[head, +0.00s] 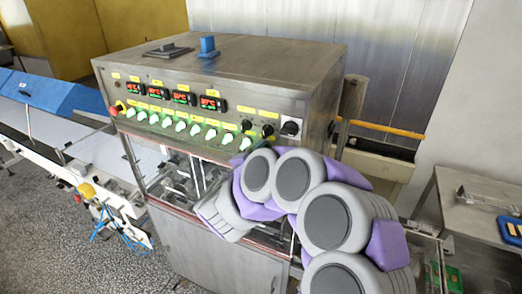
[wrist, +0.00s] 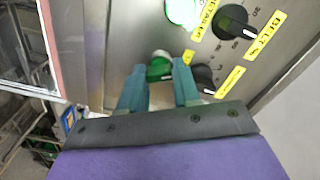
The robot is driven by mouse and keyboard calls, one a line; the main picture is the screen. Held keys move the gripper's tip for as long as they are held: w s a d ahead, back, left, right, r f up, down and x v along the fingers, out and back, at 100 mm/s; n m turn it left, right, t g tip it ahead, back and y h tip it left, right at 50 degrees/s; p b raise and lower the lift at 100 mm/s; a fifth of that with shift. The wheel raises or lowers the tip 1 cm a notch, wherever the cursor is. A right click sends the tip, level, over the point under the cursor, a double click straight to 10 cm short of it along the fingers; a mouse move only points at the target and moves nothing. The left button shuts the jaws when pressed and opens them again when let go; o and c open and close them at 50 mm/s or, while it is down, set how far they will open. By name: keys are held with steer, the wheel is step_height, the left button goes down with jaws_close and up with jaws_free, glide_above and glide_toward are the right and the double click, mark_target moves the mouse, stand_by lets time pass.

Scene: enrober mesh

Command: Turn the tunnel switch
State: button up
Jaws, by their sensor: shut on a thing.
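A row of green-and-white switches (head: 181,126) runs along the front panel of the steel machine (head: 170,75). In the wrist view, my gripper (wrist: 160,84) has its two teal fingers on either side of a green switch (wrist: 158,70) and is shut on it. The white part of this switch shows between and above the fingertips. I cannot read a label for it. In the head view, my arm reaches the right end of the row, and my fingertips are hidden behind the arm. Another green switch (wrist: 182,10) is lit beside it.
Black dials (wrist: 232,20) with yellow labels sit close to the gripped switch; a second dial (wrist: 203,77) is right beside my right finger. Red digital displays (head: 184,96) are above the switch row. A conveyor (head: 60,95) stands left, a steel table (head: 480,195) right.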

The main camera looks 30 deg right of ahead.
steer(key=shift+f+n, duration=0.3)
steer(key=o, duration=0.8)
steer(key=shift+c, duration=0.2)
steer(key=shift+a+r, duration=0.1)
steer(key=shift+a, duration=0.05)
steer(key=shift+p+v, duration=0.3)
steer(key=shift+v, duration=8.35)
steer(key=shift+w, duration=0.1)
